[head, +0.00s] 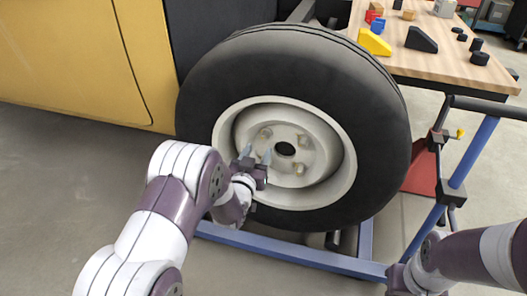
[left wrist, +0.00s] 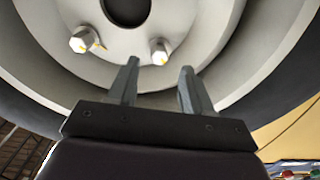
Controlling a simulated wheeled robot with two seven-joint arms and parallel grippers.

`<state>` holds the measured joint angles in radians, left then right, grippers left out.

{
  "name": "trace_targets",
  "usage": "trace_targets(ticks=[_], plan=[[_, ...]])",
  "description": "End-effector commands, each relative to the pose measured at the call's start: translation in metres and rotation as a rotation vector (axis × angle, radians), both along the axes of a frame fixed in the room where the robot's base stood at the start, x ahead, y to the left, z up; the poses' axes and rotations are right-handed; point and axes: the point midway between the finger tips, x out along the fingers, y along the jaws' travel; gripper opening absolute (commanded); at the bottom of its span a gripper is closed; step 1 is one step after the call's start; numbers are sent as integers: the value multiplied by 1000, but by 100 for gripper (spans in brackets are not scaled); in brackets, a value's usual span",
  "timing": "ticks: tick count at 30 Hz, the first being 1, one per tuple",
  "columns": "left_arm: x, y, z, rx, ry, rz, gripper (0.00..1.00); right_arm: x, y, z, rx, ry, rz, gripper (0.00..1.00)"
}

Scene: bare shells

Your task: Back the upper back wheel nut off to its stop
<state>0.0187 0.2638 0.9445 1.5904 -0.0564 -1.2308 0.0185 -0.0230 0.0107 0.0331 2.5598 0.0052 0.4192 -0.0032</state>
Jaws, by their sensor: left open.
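The wheel (head: 340,84) stands upright with its pale rim facing me. Its hub carries several nuts around a dark centre hole (head: 285,149). An upper left nut (head: 266,132) and an upper right nut (head: 303,140) show in the head view. In the left wrist view one nut (left wrist: 160,50) appears between and just beyond my left gripper's fingertips (left wrist: 158,68); another nut (left wrist: 83,40) is to its left. My left gripper (head: 256,154) is open and empty, in front of the hub's left side. It may hide a lower left nut. No contact is visible.
A yellow body panel (head: 60,50) stands left of the wheel. A blue frame (head: 300,254) runs below it, with a blue post (head: 470,150) at right. A wooden bench (head: 450,68) with blocks is behind. My right arm (head: 460,260) is at lower right.

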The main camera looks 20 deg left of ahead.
Motion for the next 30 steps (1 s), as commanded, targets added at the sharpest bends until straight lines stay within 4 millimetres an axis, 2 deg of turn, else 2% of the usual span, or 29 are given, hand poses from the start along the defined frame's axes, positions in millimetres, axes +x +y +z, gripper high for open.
trace_targets(ticks=[1, 7, 12, 18, 19, 23, 24, 30], plan=[[13, -1, -7, 0, -4, 0, 50, 0, 0, -15, 0, 0, 0, 0], [51, -2, -5, 0, -1, 0, 50, 0, 0, -32, 0, 1, 0, 0], [62, -2, -1, -1, 1, 1, 50, 0, 0, -34, 0, 0, 0, 0], [62, -2, 0, -1, 2, 0, 50, 0, 0, -33, 0, 0, 0, 0], [62, -2, 0, -1, 2, 0, 47, 0, 0, -33, 0, 0, 0, 0], [62, -2, 0, -1, 2, 0, 4, 0, 0, -33, 0, 1, 0, 0], [62, -2, 0, -1, 2, 0, 0, 0, 0, -33, 0, 1, 0, 0], [62, -2, 0, -9, 3, 0, 0, 0, 0, -33, 0, 1, 0, 0]])
